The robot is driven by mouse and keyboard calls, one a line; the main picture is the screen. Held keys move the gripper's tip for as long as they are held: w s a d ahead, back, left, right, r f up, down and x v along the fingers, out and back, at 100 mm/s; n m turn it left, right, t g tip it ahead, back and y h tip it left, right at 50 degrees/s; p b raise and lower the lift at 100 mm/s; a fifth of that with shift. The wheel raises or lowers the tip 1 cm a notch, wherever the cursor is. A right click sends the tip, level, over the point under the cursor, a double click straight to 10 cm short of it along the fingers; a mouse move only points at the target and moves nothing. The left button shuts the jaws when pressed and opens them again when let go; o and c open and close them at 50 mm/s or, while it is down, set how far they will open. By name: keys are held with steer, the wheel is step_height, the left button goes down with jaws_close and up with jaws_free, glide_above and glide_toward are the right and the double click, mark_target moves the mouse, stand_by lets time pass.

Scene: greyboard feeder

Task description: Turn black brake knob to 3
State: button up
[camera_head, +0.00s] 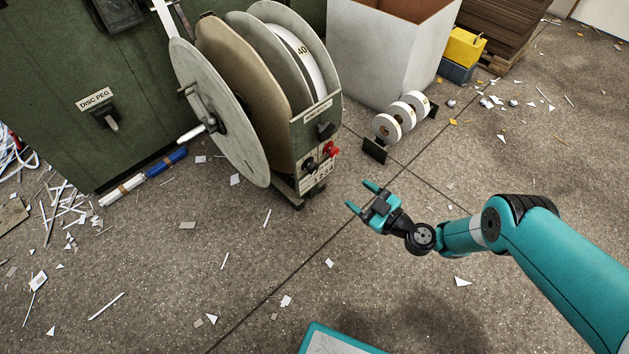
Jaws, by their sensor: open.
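The feeder (301,139) stands in the upper middle, with large discs and a white reel marked 40. Its narrow end panel carries a black knob (310,164) at the lower left, a red knob (331,149) to its right, and another black knob (326,130) higher up. Small labels surround them; I cannot read the dial numbers or the settings, nor tell which black knob is the brake. My gripper (361,196) is open and empty, to the lower right of the panel, its fingers pointing left toward the feeder. It is apart from every knob.
Small white rolls (401,116) on a black stand sit right of the feeder. A large white box (375,55) and a yellow bin (461,49) stand behind. A green cabinet (60,90) is at left. Paper scraps litter the floor; the space around my gripper is clear.

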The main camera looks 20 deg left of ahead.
step_height(320, 180, down, 3)
steer(key=s+t, duration=0.1)
steer(key=b, duration=1.2)
glide_toward(315, 170)
steer(key=b+x, duration=0.3)
steer(key=x, duration=0.2)
steer(key=b+x, duration=0.2)
steer(key=x, duration=0.2)
steer(key=shift+w+a+f+b, duration=0.2)
steer(key=shift+a+f+b, duration=0.1)
steer(key=shift+b, duration=0.1)
steer(key=shift+w+a+r, duration=0.2)
steer(key=shift+a, duration=0.15)
steer(key=shift+c, duration=0.2)
steer(key=c, duration=0.9)
